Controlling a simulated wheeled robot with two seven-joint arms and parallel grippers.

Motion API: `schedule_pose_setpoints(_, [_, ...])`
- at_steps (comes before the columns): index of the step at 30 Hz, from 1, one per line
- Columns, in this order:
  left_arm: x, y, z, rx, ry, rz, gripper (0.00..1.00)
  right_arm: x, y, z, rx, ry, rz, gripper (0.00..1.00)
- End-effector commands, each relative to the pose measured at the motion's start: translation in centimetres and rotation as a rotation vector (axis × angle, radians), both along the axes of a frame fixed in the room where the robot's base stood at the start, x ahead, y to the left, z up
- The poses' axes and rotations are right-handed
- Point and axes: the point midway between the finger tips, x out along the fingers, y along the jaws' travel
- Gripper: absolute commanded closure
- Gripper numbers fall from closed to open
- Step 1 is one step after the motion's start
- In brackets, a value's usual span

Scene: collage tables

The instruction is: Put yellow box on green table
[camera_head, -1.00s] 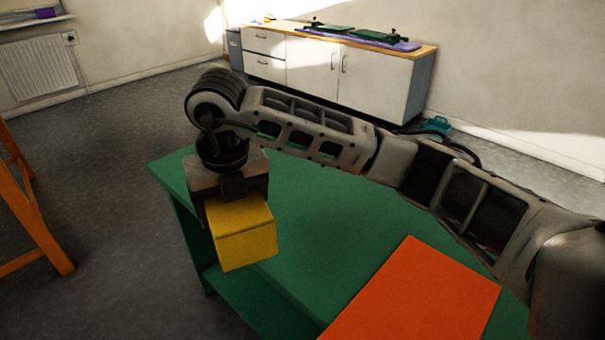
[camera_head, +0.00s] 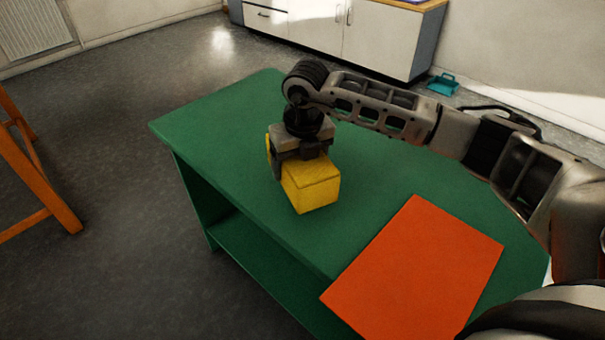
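The yellow box (camera_head: 313,191) is over the green table (camera_head: 225,125), near its left front edge. My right gripper (camera_head: 299,158) comes down on it from above, its arm entering from the right, and is shut on the box. The gripper hides part of the box's top and left side. The box looks at or close to the tabletop; I cannot tell if it touches. My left gripper is not in view.
An orange-red sheet (camera_head: 418,266) lies on the table's front right part. An orange wooden frame (camera_head: 40,190) stands at the far left. White cabinets (camera_head: 375,38) and a teal dustpan-like object (camera_head: 443,84) are at the back. The table's back left is clear.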

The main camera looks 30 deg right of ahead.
Motion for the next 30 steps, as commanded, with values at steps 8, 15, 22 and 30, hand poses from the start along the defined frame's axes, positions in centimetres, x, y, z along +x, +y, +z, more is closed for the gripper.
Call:
schedule_pose_setpoints(8, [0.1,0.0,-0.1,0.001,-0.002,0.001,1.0,0.1,-0.7,-3.5,0.0,0.003,-0.001,0.47])
schedule_pose_setpoints(15, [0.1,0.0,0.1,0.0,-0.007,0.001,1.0,0.1,-0.7,-3.8,0.0,-0.001,-0.001,0.47])
schedule_pose_setpoints(22, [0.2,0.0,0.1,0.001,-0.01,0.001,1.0,0.1,-0.7,-4.1,-0.001,0.001,-0.001,0.03])
schedule_pose_setpoints(30, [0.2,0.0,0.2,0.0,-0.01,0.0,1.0,0.1,-0.7,-4.0,-0.001,0.001,-0.001,0.0])
